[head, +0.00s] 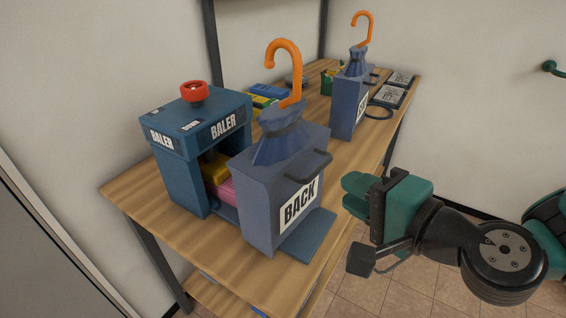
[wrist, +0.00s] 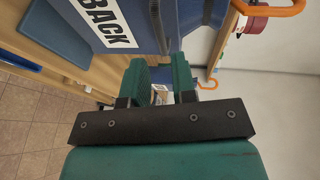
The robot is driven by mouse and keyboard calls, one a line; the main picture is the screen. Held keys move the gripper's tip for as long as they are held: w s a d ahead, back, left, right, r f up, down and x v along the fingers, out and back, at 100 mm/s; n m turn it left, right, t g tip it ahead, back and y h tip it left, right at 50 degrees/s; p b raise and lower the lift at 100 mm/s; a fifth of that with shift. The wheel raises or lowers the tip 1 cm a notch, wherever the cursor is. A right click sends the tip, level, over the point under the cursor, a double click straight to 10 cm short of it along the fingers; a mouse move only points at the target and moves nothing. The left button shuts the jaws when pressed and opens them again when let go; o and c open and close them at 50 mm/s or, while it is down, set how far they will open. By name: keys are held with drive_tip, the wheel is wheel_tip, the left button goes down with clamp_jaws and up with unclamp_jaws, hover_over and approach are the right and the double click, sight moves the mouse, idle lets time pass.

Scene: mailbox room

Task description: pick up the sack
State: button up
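A blue-grey sack (head: 268,205) with a "BACK" label, a dark side handle (head: 311,166) and an orange hook (head: 287,65) on its gathered top stands upright at the near end of the table. A second similar sack (head: 345,105) with an orange hook stands farther back; its label is partly hidden. My gripper (head: 350,193) is to the right of the near sack, apart from it. In the wrist view my green fingers (wrist: 160,82) are spread with nothing held between them. The near sack (wrist: 146,25) fills the top of that view, with its label to the left.
A blue baler (head: 190,135) with a red knob stands left of the near sack, with yellow and pink items inside. The wooden table (head: 135,188) runs back along the wall. Framed plates (head: 388,96) lie at its far end. Tiled floor is open at the right.

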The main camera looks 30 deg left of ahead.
sight(320, 172)
drive_tip(key=p+x, duration=0.1)
drive_tip(key=x, duration=0.2)
drive_tip(key=shift+w+a, duration=0.1)
drive_tip(key=shift+a, duration=0.2)
drive_tip(key=p+x, duration=0.3)
drive_tip(key=x, duration=0.1)
drive_tip(key=shift+w+a+f+p, duration=0.1)
drive_tip(key=shift+w+a+p, duration=0.15)
drive_tip(key=shift+w+p, duration=0.15)
drive_tip(key=shift+w+a+f, duration=0.2)
drive_tip(key=shift+a, duration=0.05)
clamp_jaws()
idle(0.5)
